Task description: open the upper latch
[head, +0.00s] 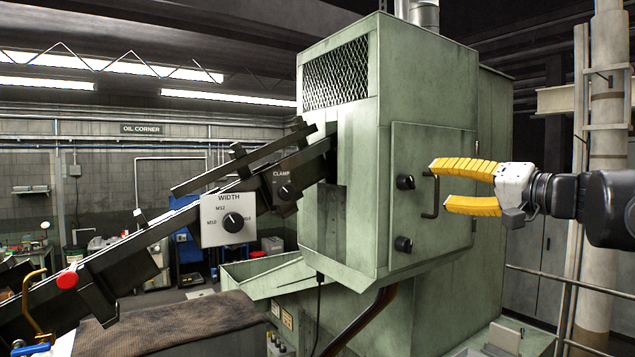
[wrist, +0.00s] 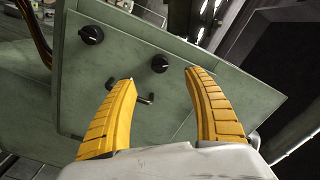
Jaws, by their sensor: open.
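The upper latch (head: 405,182) is a round black knob on the green machine door (head: 425,140), left of the door handle. My gripper (head: 441,184) has yellow fingers, is open, and comes in from the right at about this latch's height, its tips close to the handle in the picture. In the wrist view the upper latch (wrist: 160,63) appears between and just beyond the fingertips, with a visible gap. My gripper (wrist: 160,77) holds nothing. A second, lower black knob (head: 403,244) also shows in the wrist view (wrist: 91,35).
The dark door handle (head: 432,197) stands out from the door; in the wrist view my left finger partly hides it. A sloping feed rail (head: 110,265) with a WIDTH dial (head: 233,221) lies left of the door. A railing (head: 560,280) stands at the right.

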